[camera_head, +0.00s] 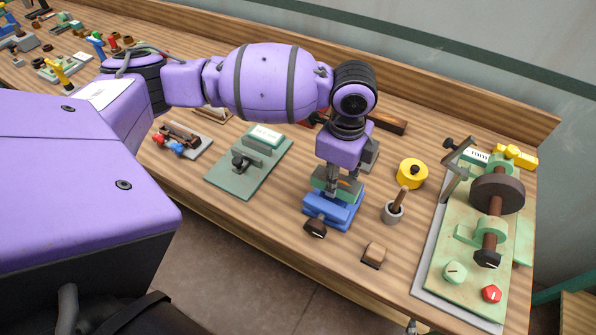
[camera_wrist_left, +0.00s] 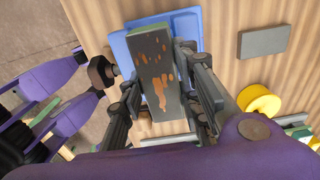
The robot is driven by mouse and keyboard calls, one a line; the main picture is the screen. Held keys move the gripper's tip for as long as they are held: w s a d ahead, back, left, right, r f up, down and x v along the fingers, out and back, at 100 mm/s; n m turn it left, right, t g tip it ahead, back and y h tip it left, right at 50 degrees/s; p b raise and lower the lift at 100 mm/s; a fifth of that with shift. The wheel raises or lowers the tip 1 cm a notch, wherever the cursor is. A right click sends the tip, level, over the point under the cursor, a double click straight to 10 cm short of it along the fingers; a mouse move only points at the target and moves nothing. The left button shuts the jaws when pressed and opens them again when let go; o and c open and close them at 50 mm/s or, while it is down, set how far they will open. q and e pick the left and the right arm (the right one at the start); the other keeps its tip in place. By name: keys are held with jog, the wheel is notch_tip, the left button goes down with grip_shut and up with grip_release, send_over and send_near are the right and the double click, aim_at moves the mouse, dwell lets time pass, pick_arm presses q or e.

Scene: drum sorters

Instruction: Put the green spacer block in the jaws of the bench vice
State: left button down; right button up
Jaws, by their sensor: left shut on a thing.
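The blue bench vice (camera_head: 328,216) stands near the front edge of the bench, its dark screw knob (camera_head: 315,228) facing the front. It also shows in the left wrist view (camera_wrist_left: 121,48). My left gripper (camera_head: 337,186) points down over the vice. It is shut on the green spacer block (camera_wrist_left: 156,72), a worn grey-green bar with orange-brown patches. The block (camera_head: 348,187) shows at the top of the vice in the head view. The fingers and block hide the jaws, so I cannot tell whether it sits between them or just above.
A green drum fixture (camera_head: 465,265) fills the right end. Bare bench lies left of the vice.

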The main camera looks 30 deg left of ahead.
pick_arm(q)
jog(key=shift+w+r, duration=0.1)
pick_arm(e)
jog(key=shift+s, duration=0.1)
pick_arm(q)
jog(key=shift+f, duration=0.5)
pick_arm(e)
jog(key=shift+s+f, duration=0.3)
jog(key=shift+s, duration=0.25)
pick_arm(q)
jog(key=shift+f, duration=0.5)
pick_arm(e)
jog(key=shift+w, duration=0.35)
pick_arm(q)
jog(key=shift+r, duration=0.15)
pick_arm(e)
jog(key=shift+w+a+r, duration=0.1)
jog(key=shift+w+r, duration=0.1)
jog(key=shift+r, duration=0.05)
pick_arm(q)
jog(key=shift+r, duration=0.6)
pick_arm(e)
jog(key=shift+w+r, duration=0.35)
jog(key=shift+r, duration=0.15)
pick_arm(q)
jog(key=shift+p, duration=0.35)
pick_arm(e)
jog(key=shift+s+d, duration=0.2)
